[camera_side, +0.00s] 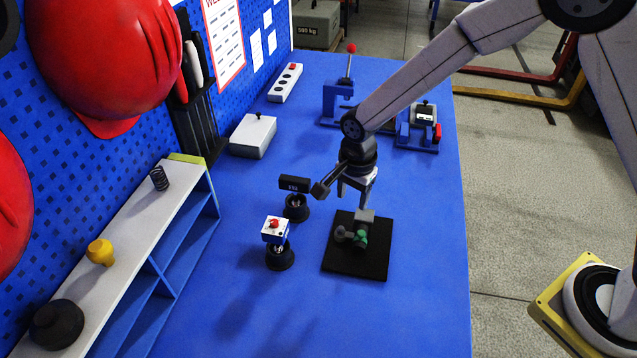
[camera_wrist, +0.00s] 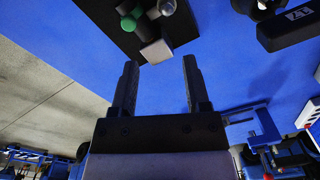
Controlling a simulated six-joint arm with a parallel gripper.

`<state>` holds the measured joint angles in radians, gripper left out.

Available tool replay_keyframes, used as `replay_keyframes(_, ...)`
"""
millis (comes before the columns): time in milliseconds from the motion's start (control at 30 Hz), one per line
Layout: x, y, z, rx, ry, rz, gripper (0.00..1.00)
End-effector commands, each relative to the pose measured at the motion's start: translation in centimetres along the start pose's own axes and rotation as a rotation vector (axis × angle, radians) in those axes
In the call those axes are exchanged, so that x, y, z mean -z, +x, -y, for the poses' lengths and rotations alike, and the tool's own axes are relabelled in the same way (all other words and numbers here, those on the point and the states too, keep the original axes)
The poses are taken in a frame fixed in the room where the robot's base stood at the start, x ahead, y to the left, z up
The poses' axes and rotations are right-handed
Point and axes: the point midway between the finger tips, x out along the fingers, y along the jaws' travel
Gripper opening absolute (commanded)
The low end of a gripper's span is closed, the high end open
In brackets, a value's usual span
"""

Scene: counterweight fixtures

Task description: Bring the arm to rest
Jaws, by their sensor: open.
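My gripper (camera_side: 357,190) hangs above the blue table (camera_side: 230,310), just behind and above a black square plate (camera_side: 375,266). The plate carries a small fixture (camera_side: 359,232) with a grey block, a green part and a grey knob. In the wrist view my gripper (camera_wrist: 160,90) shows two dark fingers apart with nothing between them. The grey block (camera_wrist: 157,52) of the fixture lies beyond the fingertips in that view, apart from them. The black plate also shows in the wrist view (camera_wrist: 100,14).
A black display box (camera_side: 294,184) on a round base and a red-button box (camera_side: 275,230) stand left of the plate. A low shelf (camera_side: 130,235) lines the left. Blue fixtures (camera_side: 337,103) (camera_side: 418,130) and a grey box (camera_side: 253,136) stand farther back. The front right tabletop is clear.

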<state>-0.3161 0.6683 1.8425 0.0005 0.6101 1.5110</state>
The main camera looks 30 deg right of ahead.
Motion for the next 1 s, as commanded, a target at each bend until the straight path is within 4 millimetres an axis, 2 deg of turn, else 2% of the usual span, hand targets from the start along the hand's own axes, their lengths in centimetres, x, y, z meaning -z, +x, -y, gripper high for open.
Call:
replay_keyframes(267, 3.1, -3.3, -3.8, 0.052, -0.281, -0.017, 0.6)
replay_keyframes(500, 5.3, -5.6, -7.9, 0.091, -0.556, -0.052, 0.6)
replay_keyframes(800, 7.1, -7.6, -13.6, 0.12, -0.898, -0.12, 0.6)
replay_keyframes(1000, 7.6, -8.2, -16.8, 0.124, -1.087, -0.166, 0.6)
